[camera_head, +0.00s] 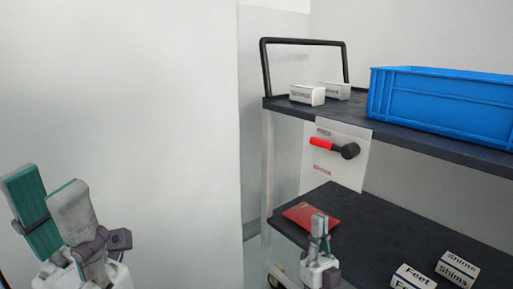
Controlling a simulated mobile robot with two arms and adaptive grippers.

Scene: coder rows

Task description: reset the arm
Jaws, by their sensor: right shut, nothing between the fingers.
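My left gripper (46,188) is at the lower left, close to the camera, with its two fingers pointing up and apart. Nothing shows between them. My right gripper (320,219) is at the lower middle, pointing up, with its fingers together and empty. It is seen in front of the cart's lower shelf, just right of a flat red item (296,214). Whether it touches the shelf cannot be told.
A dark two-shelf cart (394,139) stands at the right. Its upper shelf holds a blue crate (440,103) and two small white boxes (307,95). A white panel (352,174) with a red-and-black handle (335,147) hangs below. Labelled boxes (457,268) lie lower right.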

